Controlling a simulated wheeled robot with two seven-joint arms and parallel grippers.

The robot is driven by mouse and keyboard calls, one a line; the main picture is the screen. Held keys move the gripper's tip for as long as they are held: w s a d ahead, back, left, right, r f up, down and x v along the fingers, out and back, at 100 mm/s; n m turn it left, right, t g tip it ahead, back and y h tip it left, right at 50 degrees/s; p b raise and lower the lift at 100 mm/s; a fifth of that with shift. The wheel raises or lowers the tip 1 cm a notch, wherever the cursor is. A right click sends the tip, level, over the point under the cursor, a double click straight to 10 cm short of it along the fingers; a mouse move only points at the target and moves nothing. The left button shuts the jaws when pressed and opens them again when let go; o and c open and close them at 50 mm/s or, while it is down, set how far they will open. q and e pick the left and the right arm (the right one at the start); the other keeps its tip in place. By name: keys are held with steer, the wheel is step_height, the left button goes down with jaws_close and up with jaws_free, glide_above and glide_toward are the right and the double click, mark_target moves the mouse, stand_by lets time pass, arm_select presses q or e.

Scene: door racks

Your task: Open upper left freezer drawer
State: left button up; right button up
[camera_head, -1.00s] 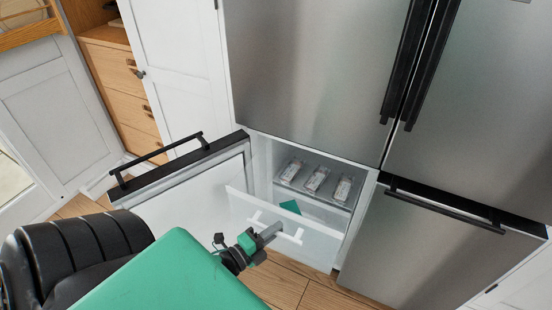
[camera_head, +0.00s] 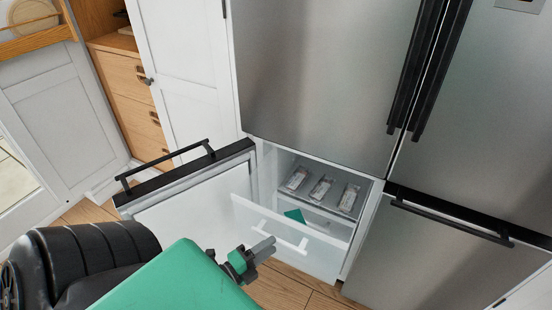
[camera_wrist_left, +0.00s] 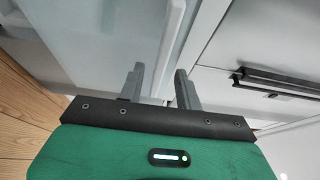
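The left freezer door (camera_head: 195,205) stands swung open to the left. Behind it, a drawer with a pale translucent front (camera_head: 325,250) and a white bar handle (camera_head: 278,232) stands out from the freezer compartment. A green item shows inside, behind the front. My left gripper (camera_head: 268,247) is at the handle, in front of the drawer. In the left wrist view its two fingers (camera_wrist_left: 160,85) are apart with nothing between them, and the white handle (camera_wrist_left: 172,35) lies just beyond the tips. My right gripper is not in view.
Several clear packs (camera_head: 320,188) lie on a shelf inside the compartment. The right freezer door (camera_head: 430,250) is shut, with a dark bar handle. The tall steel fridge doors (camera_head: 320,80) above are shut. Wooden floor (camera_head: 290,288) shows below the drawer.

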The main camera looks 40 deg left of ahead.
arm_select(q)
steer(key=s+a, duration=0.1)
steer(key=s, duration=0.8)
steer(key=shift+s+a, duration=0.25)
steer(key=shift+s, duration=0.1)
